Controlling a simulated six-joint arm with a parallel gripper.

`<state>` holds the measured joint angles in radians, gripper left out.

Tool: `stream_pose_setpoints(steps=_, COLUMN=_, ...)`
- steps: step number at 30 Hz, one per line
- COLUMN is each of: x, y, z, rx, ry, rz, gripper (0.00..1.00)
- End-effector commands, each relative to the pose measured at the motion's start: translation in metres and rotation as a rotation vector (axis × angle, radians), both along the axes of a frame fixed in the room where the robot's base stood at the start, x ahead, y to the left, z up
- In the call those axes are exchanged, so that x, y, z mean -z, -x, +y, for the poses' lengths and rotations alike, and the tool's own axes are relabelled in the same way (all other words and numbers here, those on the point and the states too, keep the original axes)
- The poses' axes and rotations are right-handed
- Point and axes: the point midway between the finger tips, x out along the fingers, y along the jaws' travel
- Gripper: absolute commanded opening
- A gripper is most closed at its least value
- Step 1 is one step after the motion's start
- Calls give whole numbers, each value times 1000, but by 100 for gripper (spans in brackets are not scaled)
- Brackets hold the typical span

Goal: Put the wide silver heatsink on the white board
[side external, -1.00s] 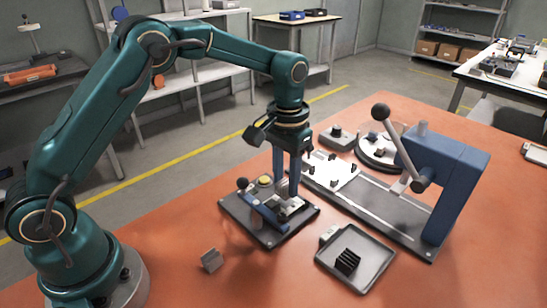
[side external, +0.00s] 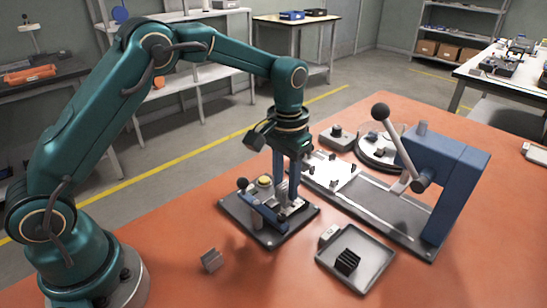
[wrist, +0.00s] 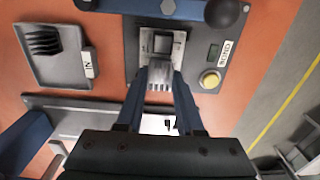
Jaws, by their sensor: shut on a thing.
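My gripper (side external: 285,200) points down over the dark bonding fixture (side external: 240,220), with its two blue fingers close together. In the wrist view the fingertips (wrist: 160,78) are shut on a silver finned heatsink (wrist: 160,84), at the near edge of the fixture's metal nest (wrist: 147,42). A dark square shows in the nest. I cannot tell whether the heatsink touches the fixture. The white board (side external: 322,170) lies behind and right of the gripper, at the end of the press's rail. It shows partly in the wrist view, between the fingers (wrist: 157,124).
A blue lever with a black knob (side external: 242,184) and a yellow button (side external: 265,181) are on the fixture. A grey tray (side external: 375,265) holds a black finned heatsink (side external: 347,262). A grey heatsink (side external: 211,260) stands on the orange table. A blue press (side external: 455,185) stands right.

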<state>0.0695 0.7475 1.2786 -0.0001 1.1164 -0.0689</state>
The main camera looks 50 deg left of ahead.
Motion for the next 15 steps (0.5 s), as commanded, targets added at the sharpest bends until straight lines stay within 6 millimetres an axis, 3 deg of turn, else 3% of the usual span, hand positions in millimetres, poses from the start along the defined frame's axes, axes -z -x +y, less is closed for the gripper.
stream_pose_setpoints(steps=15, x=6, y=0, z=0, rx=0, ry=0, rz=-1, gripper=0)
